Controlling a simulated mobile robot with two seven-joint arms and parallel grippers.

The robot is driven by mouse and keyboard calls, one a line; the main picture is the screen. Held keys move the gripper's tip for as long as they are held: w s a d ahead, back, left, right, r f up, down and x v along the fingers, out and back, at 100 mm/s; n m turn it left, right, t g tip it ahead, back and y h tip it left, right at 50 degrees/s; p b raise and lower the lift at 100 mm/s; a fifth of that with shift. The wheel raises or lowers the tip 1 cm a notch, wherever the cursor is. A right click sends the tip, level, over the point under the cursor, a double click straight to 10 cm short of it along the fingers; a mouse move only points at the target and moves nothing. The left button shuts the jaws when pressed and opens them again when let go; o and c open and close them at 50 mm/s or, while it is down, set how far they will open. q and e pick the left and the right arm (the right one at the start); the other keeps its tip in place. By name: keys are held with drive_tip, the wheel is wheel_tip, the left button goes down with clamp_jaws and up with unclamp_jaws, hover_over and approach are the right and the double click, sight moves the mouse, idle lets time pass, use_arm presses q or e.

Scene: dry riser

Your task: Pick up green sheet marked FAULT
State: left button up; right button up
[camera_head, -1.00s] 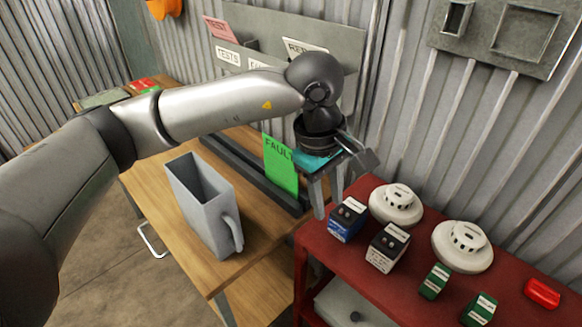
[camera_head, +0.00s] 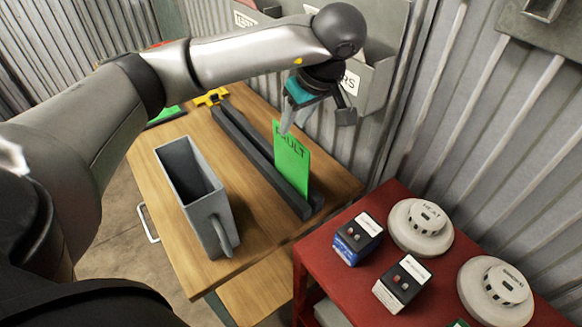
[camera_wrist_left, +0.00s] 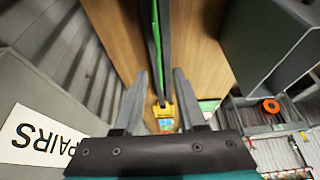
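The green sheet marked FAULT (camera_head: 292,168) stands upright in a dark slotted rail (camera_head: 243,137) on the wooden table. My left gripper (camera_head: 292,122) is at the sheet's top edge, fingers pointing down; contact is unclear in the head view. In the left wrist view the gripper (camera_wrist_left: 160,75) has its two fingers apart with nothing held between them. There the sheet (camera_wrist_left: 155,35) shows as a thin green edge in the rail, ahead of the fingertips. My right gripper is in neither view.
A grey jug-like container (camera_head: 205,205) stands left of the rail. A yellow piece (camera_head: 211,97) sits at the rail's far end. A red shelf (camera_head: 325,260) with boxes and round white detectors (camera_head: 420,228) is at the right. A grey wall rack (camera_head: 385,70) is close behind my gripper.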

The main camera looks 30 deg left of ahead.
sight(287, 145)
use_arm(q)
drive_tip(key=x, duration=0.3)
drive_tip(key=shift+a+f, duration=0.1)
drive_tip(key=shift+f, duration=0.05)
drive_tip(key=x, duration=0.5)
drive_tip(key=shift+f, duration=0.25)
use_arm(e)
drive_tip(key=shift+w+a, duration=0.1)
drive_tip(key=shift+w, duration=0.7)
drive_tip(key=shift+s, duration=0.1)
use_arm(q)
drive_tip(key=shift+f+b, duration=0.25)
drive_tip(key=shift+b, duration=0.05)
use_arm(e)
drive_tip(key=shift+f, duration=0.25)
use_arm(q)
drive_tip(key=shift+d, duration=0.25)
clamp_jaws()
